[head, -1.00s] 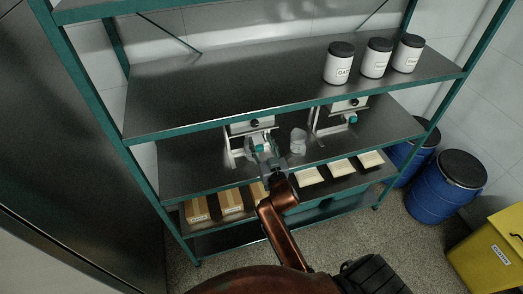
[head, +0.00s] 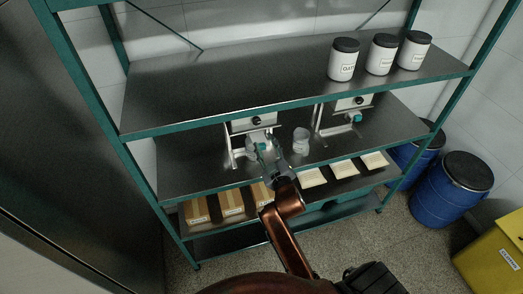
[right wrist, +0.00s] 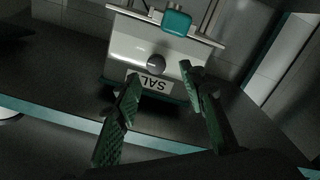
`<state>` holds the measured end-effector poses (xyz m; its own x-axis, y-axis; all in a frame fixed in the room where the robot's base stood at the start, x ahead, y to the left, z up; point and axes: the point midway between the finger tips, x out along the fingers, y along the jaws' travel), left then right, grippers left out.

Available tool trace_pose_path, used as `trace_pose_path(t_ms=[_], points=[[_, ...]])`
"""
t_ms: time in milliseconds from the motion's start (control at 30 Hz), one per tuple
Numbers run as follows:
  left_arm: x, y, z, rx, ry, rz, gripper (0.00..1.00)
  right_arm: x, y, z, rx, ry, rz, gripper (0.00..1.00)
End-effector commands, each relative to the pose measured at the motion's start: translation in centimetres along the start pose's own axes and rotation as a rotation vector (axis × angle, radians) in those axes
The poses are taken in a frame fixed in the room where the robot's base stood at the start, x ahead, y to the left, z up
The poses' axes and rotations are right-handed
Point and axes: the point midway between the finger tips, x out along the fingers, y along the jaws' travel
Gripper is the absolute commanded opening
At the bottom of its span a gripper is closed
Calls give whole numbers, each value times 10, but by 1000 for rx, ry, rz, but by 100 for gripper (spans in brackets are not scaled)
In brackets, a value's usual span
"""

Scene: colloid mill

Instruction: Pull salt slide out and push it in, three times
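The salt dispenser (head: 240,126) is a pale box with a dark round knob on the middle shelf, left of centre in the head view. In the right wrist view the salt dispenser (right wrist: 124,48) appears upside down, with part of its label readable as "SAL". Its teal slide handle (right wrist: 176,22) sticks out below the box; the handle (head: 261,147) also shows in the head view. My right gripper (right wrist: 160,72) has its fingers spread with nothing between them, in front of the dispenser. In the head view the right gripper (head: 268,151) is close by the handle. My left gripper is not in view.
A second dispenser (head: 353,102) with a teal handle stands to the right. A clear cup (head: 301,141) stands between them. White jars (head: 343,62) stand on the shelf above, cardboard boxes (head: 232,205) below. Blue drums (head: 450,189) and a yellow bin (head: 492,254) are at right.

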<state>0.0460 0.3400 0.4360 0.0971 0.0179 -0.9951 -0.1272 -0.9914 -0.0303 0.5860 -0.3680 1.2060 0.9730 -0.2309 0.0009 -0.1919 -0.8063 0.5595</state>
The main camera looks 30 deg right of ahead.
Motion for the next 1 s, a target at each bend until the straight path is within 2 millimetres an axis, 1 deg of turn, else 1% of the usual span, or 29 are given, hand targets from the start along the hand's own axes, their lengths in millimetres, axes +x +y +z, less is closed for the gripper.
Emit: trace_pose_path(t_ms=[33,100,300,400,533,633,733,1000], points=[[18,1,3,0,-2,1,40,-5,-10,16,-117,-1,0,38],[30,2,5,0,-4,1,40,-12,-15,26,-291,-2,0,38],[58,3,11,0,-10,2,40,-27,-29,47,-724,-1,0,38],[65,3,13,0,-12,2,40,-32,-32,54,-868,-3,0,38],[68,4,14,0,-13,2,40,-35,-32,56,-962,-3,1,38],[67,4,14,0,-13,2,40,-29,-32,55,-980,-2,2,38],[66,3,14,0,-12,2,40,-17,-32,54,-979,-2,3,38],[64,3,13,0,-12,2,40,25,-32,54,-978,-3,1,38]])
